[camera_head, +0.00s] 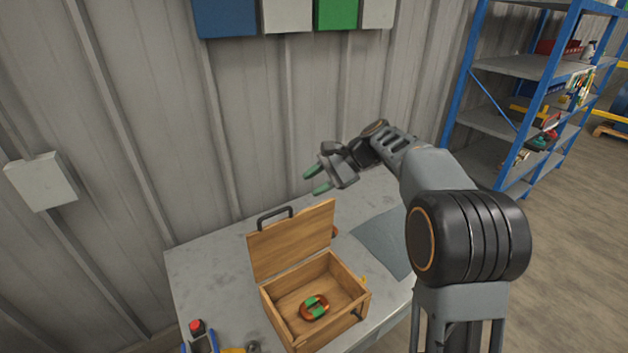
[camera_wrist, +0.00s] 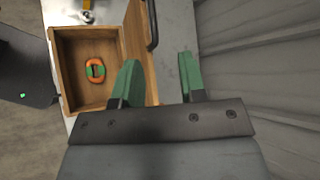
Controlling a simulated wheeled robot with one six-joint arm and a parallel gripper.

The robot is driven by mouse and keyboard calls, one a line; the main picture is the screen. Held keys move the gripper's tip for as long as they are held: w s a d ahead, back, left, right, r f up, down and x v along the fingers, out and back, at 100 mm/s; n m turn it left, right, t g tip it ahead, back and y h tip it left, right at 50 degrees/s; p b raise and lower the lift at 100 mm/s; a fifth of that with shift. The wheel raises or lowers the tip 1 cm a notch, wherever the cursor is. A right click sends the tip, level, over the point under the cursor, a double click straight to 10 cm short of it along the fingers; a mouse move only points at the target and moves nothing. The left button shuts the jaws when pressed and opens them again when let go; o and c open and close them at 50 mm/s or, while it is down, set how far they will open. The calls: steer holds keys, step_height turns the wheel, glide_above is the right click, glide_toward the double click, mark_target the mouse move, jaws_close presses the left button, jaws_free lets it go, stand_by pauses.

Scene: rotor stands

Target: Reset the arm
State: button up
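My gripper (camera_head: 312,181) is raised above the table, behind and above the open wooden box. Its two green fingers are apart with nothing between them; they also show in the wrist view (camera_wrist: 160,82). My arm reaches in from the right of the head view.
A wooden box (camera_head: 282,301) stands on the grey table (camera_head: 205,268) with its lid (camera_head: 292,240) raised. An orange and green ring-shaped part (camera_head: 314,307) lies inside. A corrugated wall (camera_head: 150,130) rises behind. A blue shelf rack (camera_head: 517,68) stands at the right.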

steer(key=s+d+f+n+h, duration=0.3)
steer(key=s+d+f+h, duration=0.2)
steer(key=f, duration=0.3)
steer(key=s+d+n+t+h, duration=0.2)
steer(key=s+d+n+h, duration=0.1)
steer(key=s, duration=0.6)
steer(key=s+d+n+t+h, duration=0.2)
steer(key=s+d+n, duration=0.1)
steer(key=s, duration=0.6)
steer(key=shift+d+r+t+h, duration=0.4)
steer(key=shift+d, duration=0.05)
